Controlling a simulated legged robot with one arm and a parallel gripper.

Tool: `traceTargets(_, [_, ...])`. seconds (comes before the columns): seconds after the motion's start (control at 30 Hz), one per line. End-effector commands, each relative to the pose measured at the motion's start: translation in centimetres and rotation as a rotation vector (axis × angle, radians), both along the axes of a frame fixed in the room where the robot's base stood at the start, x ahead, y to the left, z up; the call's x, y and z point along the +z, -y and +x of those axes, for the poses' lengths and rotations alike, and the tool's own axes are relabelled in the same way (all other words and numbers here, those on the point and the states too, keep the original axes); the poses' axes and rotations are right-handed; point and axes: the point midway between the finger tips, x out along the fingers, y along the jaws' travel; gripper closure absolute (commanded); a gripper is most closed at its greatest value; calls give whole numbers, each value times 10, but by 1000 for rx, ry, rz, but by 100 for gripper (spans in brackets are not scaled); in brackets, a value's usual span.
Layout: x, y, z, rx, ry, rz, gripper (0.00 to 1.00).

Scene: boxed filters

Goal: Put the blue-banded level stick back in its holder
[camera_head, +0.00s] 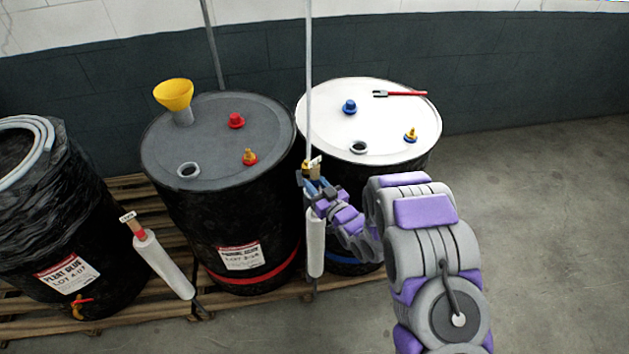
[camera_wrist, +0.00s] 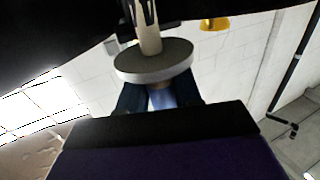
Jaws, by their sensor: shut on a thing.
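My gripper (camera_head: 314,184) is shut on the level stick, in front of the gap between the two drums in the middle. The stick's tan, tagged top end (camera_head: 316,162) shows just above my fingers. In the wrist view a bluish part of the stick (camera_wrist: 160,98) sits between the fingers, below a grey disc (camera_wrist: 153,62) that I cannot name for sure. A white tube holder (camera_head: 316,248) stands upright just below my gripper. My fingers hide the stick's lower part, so I cannot tell whether its end is inside the tube.
A second white tube (camera_head: 163,264) leans at the left, with a red-banded tagged stick (camera_head: 133,224) in it. A grey-topped drum (camera_head: 215,125) with a yellow funnel (camera_head: 175,94), a white-topped drum (camera_head: 385,130) and a wrapped drum (camera_head: 60,220) stand on a wooden pallet (camera_head: 125,185). Floor at right is clear.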

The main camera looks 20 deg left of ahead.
Motion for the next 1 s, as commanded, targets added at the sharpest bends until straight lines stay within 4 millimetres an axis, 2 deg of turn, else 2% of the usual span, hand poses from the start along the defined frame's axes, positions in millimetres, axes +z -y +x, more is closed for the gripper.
traceTargets(0.03, [-5,0,0,0,-1,-1,100])
traceTargets(0.07, [-5,0,0,0,-1,-1,64])
traceTargets(0.33, [-4,0,0,1,-1,-1,39])
traceTargets(0.73, [-5,6,-5,0,-4,-3,37])
traceTargets(0.87, [-4,21,-15,-1,-4,-5,37])
traceTargets(1.0, [-6,45,-34,-1,-8,-7,37])
